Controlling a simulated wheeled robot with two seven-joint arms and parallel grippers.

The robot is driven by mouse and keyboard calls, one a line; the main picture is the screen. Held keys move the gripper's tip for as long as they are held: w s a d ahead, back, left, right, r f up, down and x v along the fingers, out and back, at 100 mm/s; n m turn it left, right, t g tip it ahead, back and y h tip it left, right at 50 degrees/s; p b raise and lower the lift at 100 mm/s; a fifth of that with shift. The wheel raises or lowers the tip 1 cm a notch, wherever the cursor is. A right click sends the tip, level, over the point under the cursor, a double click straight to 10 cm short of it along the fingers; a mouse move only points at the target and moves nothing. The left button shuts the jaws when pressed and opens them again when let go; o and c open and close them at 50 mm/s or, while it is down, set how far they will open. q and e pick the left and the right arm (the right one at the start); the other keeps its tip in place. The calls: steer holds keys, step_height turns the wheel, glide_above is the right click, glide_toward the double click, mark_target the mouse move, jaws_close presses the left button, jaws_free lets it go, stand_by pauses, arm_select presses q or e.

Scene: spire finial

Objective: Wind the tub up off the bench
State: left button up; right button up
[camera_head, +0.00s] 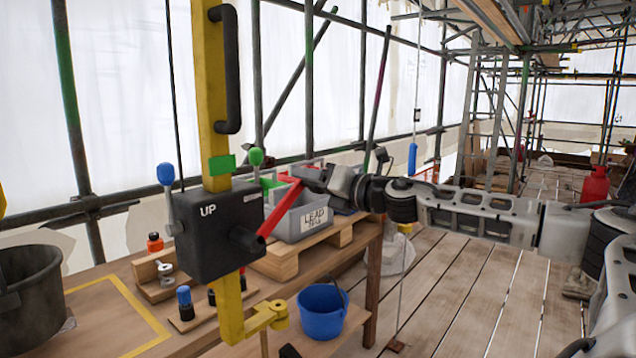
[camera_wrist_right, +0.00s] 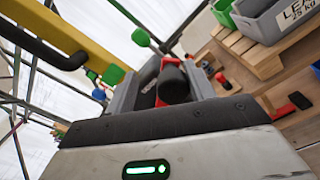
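A dark round tub (camera_head: 32,292) is at the left edge, over the bench (camera_head: 105,335); its left part and base are cut off, so I cannot tell whether it touches the wood. A black winch box (camera_head: 218,238) marked UP is on a yellow post (camera_head: 212,100). Its red crank arm (camera_head: 282,208) slants up and right from the hub. My right gripper (camera_head: 318,178) is at the crank's outer end. In the right wrist view its fingers (camera_wrist_right: 170,85) close around the black crank grip (camera_wrist_right: 174,80). My left gripper is not in view.
A grey crate (camera_head: 300,222) marked LEAD stands on a wooden pallet (camera_head: 285,262). A blue bucket (camera_head: 322,310) is below the bench top. Blue and green knobbed levers flank the winch box. Scaffold poles stand behind; planked floor on the right is largely clear.

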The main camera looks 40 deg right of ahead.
steer(key=b, duration=0.1)
steer(key=s+b, duration=0.1)
steer(key=shift+d+f+b, duration=0.1)
steer(key=shift+f+b, duration=0.15)
steer(key=shift+b, duration=0.15)
arm_select(q)
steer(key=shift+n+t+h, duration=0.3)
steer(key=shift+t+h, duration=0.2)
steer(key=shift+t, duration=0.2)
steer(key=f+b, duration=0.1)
steer(key=b, duration=0.2)
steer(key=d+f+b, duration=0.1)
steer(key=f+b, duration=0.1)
steer(key=b, duration=0.2)
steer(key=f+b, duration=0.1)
steer(key=b, duration=0.2)
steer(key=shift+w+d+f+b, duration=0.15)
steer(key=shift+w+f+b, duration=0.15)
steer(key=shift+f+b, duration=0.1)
arm_select(e)
steer(key=s+d, duration=0.1)
steer(key=s, duration=1.4)
steer(key=shift+d+r, duration=0.25)
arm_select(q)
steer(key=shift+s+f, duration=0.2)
arm_select(e)
steer(key=shift+w, duration=0.1)
